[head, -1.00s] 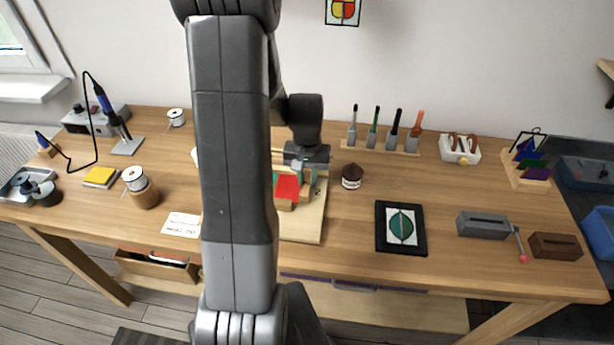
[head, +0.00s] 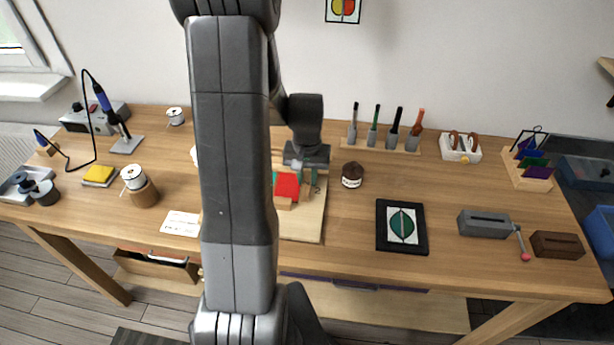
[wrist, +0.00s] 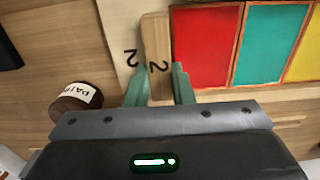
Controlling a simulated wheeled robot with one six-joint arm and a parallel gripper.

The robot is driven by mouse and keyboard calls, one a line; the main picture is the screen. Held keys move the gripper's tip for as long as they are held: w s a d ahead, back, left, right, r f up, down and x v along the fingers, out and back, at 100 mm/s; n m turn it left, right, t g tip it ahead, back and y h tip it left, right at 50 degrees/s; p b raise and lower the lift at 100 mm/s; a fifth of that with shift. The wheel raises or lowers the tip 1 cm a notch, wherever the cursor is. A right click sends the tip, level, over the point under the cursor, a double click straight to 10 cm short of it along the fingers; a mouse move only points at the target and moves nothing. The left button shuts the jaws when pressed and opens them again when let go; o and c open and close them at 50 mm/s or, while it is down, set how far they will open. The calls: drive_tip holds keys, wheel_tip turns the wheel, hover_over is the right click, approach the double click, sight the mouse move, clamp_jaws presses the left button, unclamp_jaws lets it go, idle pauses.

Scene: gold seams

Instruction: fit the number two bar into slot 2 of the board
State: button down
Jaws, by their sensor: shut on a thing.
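The number two bar (wrist: 155,40) is a pale wooden strip with a black 2 on it, held between the green fingers of my gripper (wrist: 159,88) in the wrist view. It lies directly beside the red pane (wrist: 205,45), with a teal pane (wrist: 272,42) further right. A printed 2 is on the pale board (wrist: 122,35) just left of the bar. In the head view my gripper (head: 312,178) is over the right part of the board (head: 305,228). I cannot tell how deep the bar sits in slot 2, as the slot itself is hidden.
A dark jar with a white label (head: 352,175) stands just right of the board; it also shows in the wrist view (wrist: 76,102). A black-framed leaf picture (head: 402,228) lies further right. A white card (head: 181,224) lies to the left. My arm hides the board's left part.

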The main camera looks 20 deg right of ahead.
drive_tip(key=c, duration=0.7)
unclamp_jaws()
drive_tip(key=shift+r, duration=0.1)
drive_tip(key=shift+r+p, duration=2.55)
drive_tip(key=shift+r, duration=0.9)
drive_tip(key=shift+f, duration=0.15)
drive_tip(key=shift+f+b, duration=2.55)
drive_tip(key=shift+f, duration=0.85)
